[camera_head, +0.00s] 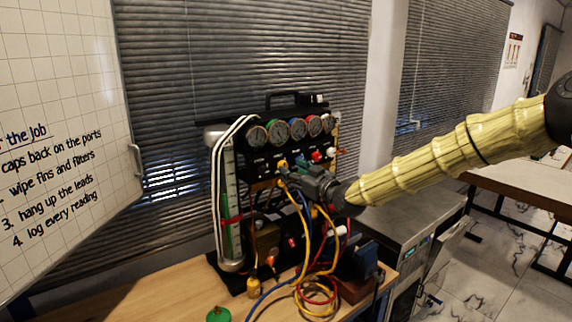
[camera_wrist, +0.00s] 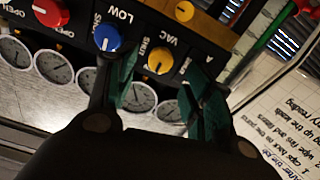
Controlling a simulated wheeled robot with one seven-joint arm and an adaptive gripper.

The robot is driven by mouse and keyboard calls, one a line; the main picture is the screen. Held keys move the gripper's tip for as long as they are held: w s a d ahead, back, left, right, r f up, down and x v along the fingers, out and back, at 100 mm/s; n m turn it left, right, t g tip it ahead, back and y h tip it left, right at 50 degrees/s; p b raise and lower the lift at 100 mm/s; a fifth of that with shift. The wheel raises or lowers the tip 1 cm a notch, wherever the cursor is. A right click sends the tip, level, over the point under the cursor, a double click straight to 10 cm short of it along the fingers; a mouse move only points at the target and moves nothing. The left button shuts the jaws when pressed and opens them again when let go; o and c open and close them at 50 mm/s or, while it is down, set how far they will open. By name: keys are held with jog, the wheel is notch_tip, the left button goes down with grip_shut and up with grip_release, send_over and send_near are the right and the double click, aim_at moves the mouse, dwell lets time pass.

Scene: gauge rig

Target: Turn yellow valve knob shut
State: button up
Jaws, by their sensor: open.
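The yellow valve knob (camera_wrist: 159,61) sits on the black panel, beside the lettering VAC and SHUT, in the wrist view. A white mark shows on its face. My gripper (camera_wrist: 163,68) is open, with one dark green fingertip on each side of this knob. I cannot tell whether either finger touches it. In the head view my gripper (camera_head: 308,179) reaches in from the right to the front of the gauge rig and hides part of the panel. A second, orange-yellow knob (camera_wrist: 184,11) sits higher in the wrist view.
A blue knob (camera_wrist: 107,37) is close beside the left finger; a red knob (camera_wrist: 50,12) is farther left. A row of gauges (camera_head: 277,132) tops the rig. Yellow, red and blue hoses (camera_head: 305,265) hang below my gripper. A whiteboard (camera_head: 62,130) stands left.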

aim_at(285, 166)
jog(key=shift+p+x, duration=0.7)
jog(key=shift+x, duration=1.5)
jog(key=c, duration=1)
jog(key=shift+f+m+b, duration=0.15)
jog(key=shift+m+b, duration=0.15)
jog(key=shift+b, duration=0.15)
jog(key=shift+d+m+b, duration=0.15)
jog(key=shift+m+b, duration=7.4)
jog(key=shift+m, duration=1.15)
